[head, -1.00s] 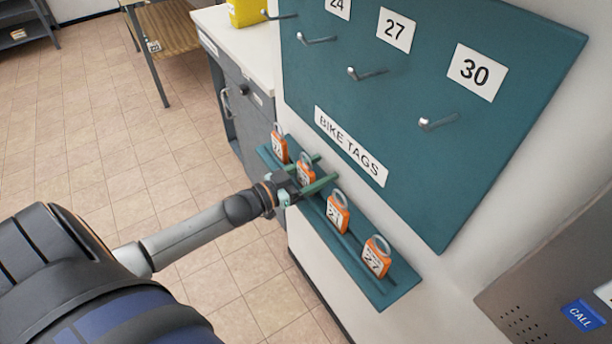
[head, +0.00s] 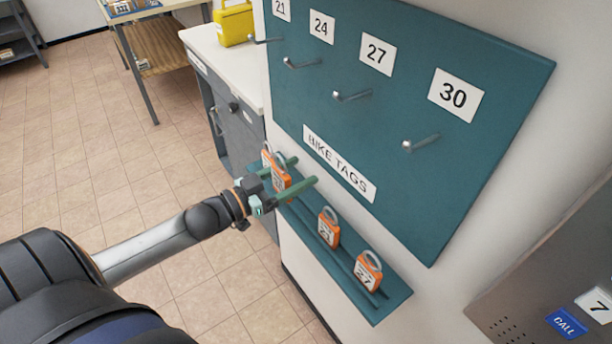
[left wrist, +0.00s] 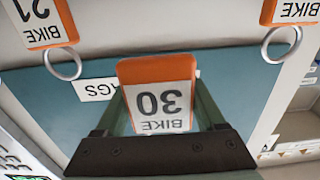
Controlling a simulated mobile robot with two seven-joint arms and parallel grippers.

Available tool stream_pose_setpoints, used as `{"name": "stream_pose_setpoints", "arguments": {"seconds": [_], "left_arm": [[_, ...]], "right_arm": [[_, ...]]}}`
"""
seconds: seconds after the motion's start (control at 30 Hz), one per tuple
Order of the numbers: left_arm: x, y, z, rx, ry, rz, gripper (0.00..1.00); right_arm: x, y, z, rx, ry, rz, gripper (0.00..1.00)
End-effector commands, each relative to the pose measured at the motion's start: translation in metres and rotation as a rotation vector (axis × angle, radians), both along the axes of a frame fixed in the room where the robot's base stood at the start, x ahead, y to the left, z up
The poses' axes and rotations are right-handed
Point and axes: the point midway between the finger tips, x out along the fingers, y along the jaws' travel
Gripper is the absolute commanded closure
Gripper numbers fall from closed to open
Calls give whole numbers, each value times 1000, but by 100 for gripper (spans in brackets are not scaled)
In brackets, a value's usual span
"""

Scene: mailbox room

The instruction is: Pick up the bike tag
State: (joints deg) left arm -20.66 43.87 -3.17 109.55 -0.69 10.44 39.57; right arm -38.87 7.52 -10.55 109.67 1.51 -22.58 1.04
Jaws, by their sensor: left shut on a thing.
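The orange-framed bike tag numbered 30 (left wrist: 160,100) is between the fingers of my left gripper (left wrist: 158,112) in the left wrist view, appearing upside down. In the head view my left gripper (head: 305,170) is shut around this tag (head: 281,178), at the far end of the shelf. The tag looks a little above and out from the shelf. Its ring is hidden in the wrist view. My right gripper is not in view.
Tags 21 (head: 329,229) and 27 (head: 368,271) stand on the teal shelf (head: 395,298); another tag (head: 267,157) is partly hidden behind the held one. Above is the teal board (head: 450,60) with numbered hooks, including the 30 hook (head: 420,142). A white counter (head: 225,65) stands beyond.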

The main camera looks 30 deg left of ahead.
Motion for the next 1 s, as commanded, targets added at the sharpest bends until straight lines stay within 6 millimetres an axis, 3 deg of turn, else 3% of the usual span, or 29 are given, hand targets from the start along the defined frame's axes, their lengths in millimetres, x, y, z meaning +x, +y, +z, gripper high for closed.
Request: {"name": "stream_pose_setpoints", "arguments": {"seconds": [0.03, 0.3, 0.5, 0.7, 1.0], "left_arm": [[-11, -1, 13, 2, 2, -5, 83], [-57, 5, 29, 0, 4, -1, 83], [-80, 8, 40, -1, 3, 0, 83], [-92, 9, 46, -2, 1, 0, 83], [-95, 9, 47, 0, -1, 0, 83]], "right_arm": [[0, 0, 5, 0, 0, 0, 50], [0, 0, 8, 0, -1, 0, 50], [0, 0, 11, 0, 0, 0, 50], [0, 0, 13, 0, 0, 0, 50], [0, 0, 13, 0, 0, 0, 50]]}}
